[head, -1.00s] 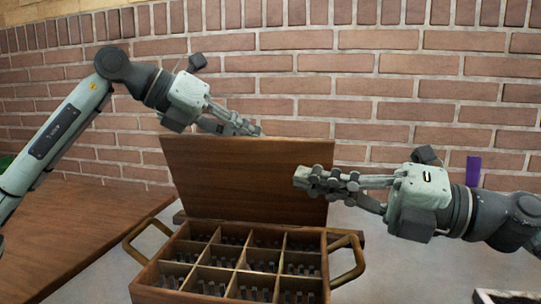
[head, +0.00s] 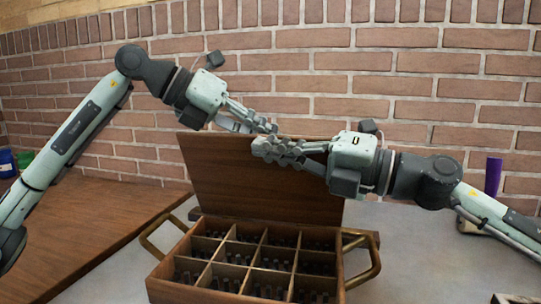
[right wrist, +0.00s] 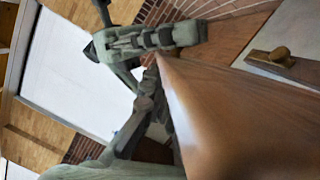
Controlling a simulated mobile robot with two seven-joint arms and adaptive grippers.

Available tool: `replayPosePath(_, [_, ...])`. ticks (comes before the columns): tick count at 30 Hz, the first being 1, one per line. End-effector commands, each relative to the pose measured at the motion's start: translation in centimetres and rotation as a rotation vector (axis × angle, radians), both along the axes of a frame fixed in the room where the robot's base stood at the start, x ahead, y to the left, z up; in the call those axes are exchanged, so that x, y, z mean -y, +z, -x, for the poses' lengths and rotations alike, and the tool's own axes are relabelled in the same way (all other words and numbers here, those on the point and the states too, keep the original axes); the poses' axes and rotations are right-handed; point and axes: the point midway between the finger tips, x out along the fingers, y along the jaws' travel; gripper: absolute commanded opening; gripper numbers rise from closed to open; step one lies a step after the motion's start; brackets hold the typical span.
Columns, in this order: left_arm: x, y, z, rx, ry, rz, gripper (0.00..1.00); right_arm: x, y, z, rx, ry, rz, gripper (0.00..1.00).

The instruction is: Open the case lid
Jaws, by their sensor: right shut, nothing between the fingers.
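The wooden case (head: 160,292) stands on the grey table with its lid (head: 235,180) raised, close to upright, at its back edge. Its divided compartments show, with many small dark pieces in them. My left gripper (head: 268,126) is at the lid's top edge, its fingertips partly overlapped by the right gripper; whether it is open is unclear. My right gripper (head: 262,148) is shut and empty in front of the lid's upper part, its tips close to the left gripper's. In the right wrist view the lid (right wrist: 225,110) fills the lower right, beside the fingers.
Brass handles (head: 160,236) stick out at the case's left and right (head: 365,268). A brown wooden surface (head: 90,230) lies at left, with blue and green containers (head: 6,163) beyond. A purple object (head: 493,176) stands at right. A brick wall (head: 430,85) rises behind.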

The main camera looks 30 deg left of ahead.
Motion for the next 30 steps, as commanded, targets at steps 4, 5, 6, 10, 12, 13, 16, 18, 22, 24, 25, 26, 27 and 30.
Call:
replayPosePath(4, [0.0, 0.3, 0.0, 0.006, 0.001, 0.002, 0.0, 0.0, 0.0, 0.0, 0.0, 0.0, 0.0, 0.0])
replayPosePath(5, [0.0, 0.3, 0.0, 0.006, 0.001, 0.002, 0.0, 0.0, 0.0, 0.0, 0.0, 0.0, 0.0, 0.0])
replayPosePath(6, [0.0, 0.3, 0.0, 0.006, 0.001, 0.002, 0.0, 0.0, 0.1, 0.0, 0.0, 0.0, 0.0, 0.0])
replayPosePath(10, [0.0, 0.3, 0.0, 0.006, 0.001, 0.002, 0.0, -0.3, 0.5, -0.7, -0.032, -0.002, 0.012, 0.0])
replayPosePath(12, [0.0, 0.2, 0.0, 0.006, 0.0, 0.002, 0.0, -0.4, 0.7, -1.1, -0.054, -0.002, 0.021, 0.0])
replayPosePath(13, [0.1, 0.2, 0.1, 0.005, -0.002, 0.003, 0.0, -0.4, 0.7, -1.2, -0.056, -0.003, 0.02, 0.0])
replayPosePath(16, [0.2, 0.2, 0.1, 0.004, -0.005, 0.003, 0.0, -0.4, 0.7, -1.3, -0.057, -0.006, 0.018, 0.0])
replayPosePath(18, [0.3, 0.2, 0.2, 0.003, -0.007, 0.002, 0.0, -0.3, 0.7, -1.4, -0.057, -0.009, 0.017, 0.0])
replayPosePath(22, [0.3, 0.1, 0.2, 0.002, -0.008, 0.002, 0.31, -0.3, 0.7, -1.5, -0.056, -0.011, 0.017, 0.0])
replayPosePath(24, [0.3, 0.1, 0.2, 0.002, -0.008, 0.0, 0.39, -0.3, 0.7, -1.5, -0.057, -0.012, 0.017, 0.0])
replayPosePath(25, [0.3, 0.1, 0.2, 0.002, -0.008, 0.0, 0.39, -0.3, 0.7, -1.5, -0.057, -0.012, 0.017, 0.0])
replayPosePath(26, [0.3, 0.1, 0.2, 0.001, -0.008, 0.001, 0.39, -0.3, 0.7, -1.5, -0.057, -0.012, 0.016, 0.0])
replayPosePath(27, [0.3, 0.1, 0.2, 0.0, -0.008, 0.001, 0.39, -0.3, 0.7, -1.5, -0.057, -0.012, 0.016, 0.0])
replayPosePath(30, [0.3, 0.0, 0.2, -0.001, -0.008, 0.0, 0.39, -0.3, 0.7, -1.5, -0.057, -0.013, 0.016, 0.0])
